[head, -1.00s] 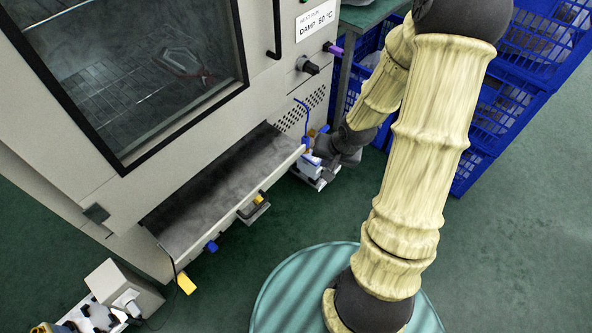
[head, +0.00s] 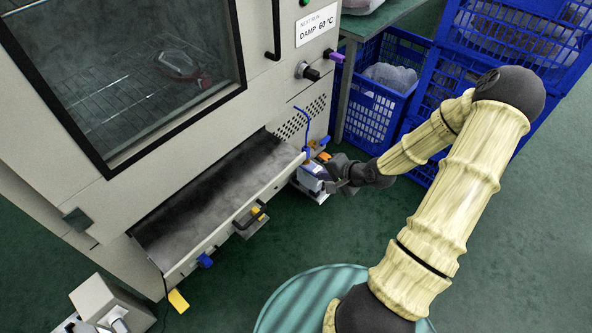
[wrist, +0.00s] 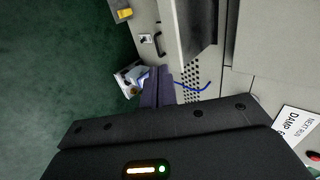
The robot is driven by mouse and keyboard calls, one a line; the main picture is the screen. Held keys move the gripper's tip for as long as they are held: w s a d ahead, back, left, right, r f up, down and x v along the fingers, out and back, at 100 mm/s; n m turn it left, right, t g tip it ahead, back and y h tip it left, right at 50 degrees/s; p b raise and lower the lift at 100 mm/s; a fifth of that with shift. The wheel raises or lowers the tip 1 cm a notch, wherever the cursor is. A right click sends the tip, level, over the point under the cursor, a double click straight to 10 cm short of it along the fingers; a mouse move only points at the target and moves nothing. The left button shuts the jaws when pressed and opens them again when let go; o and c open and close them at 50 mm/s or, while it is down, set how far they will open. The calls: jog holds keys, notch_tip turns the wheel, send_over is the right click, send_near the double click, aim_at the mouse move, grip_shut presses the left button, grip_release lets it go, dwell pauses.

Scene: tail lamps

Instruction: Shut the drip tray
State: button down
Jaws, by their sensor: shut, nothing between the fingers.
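The drip tray (head: 215,200) is a wide, shallow, dark-floored tray with a pale front. It stands pulled out below the door of the pale cabinet (head: 95,190). Its front has a dark handle (head: 249,218) near the middle. In the wrist view the tray (wrist: 183,35) shows at the top, with the handle (wrist: 158,43) to its left. My gripper (head: 328,184) is beyond the tray's right end, apart from the handle. In the wrist view its fingers (wrist: 157,86) are together and empty.
A small white and blue device (head: 310,176) is close to my gripper, with a blue cable rising beside it. Blue crates (head: 370,115) stand at the right. A grey box (head: 103,300) is on the floor at lower left. Green floor before the tray is clear.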

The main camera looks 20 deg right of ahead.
aim_at(256, 146)
jog(key=b+x, duration=0.1)
jog(key=x, duration=0.2)
jog(key=r+x, duration=0.1)
jog(key=x, duration=0.3)
jog(key=w+a+b+x, duration=0.1)
jog(key=x, duration=0.3)
jog(key=shift+w+r+b, duration=0.1)
jog(key=shift+w+b, duration=0.1)
jog(key=shift+b, duration=0.15)
jog(key=shift+w+a, duration=0.25)
jog(key=shift+w, duration=0.15)
jog(key=shift+w+a+r, duration=0.1)
jog(key=shift+w+a, duration=0.2)
jog(key=w+a, duration=0.3)
jog(key=w, duration=0.1)
jog(key=w+a, duration=0.2)
jog(key=w, duration=0.2)
jog(key=w+a, duration=0.3)
jog(key=w, duration=0.1)
jog(key=shift+w+a+p, duration=0.3)
jog(key=shift+w, duration=0.1)
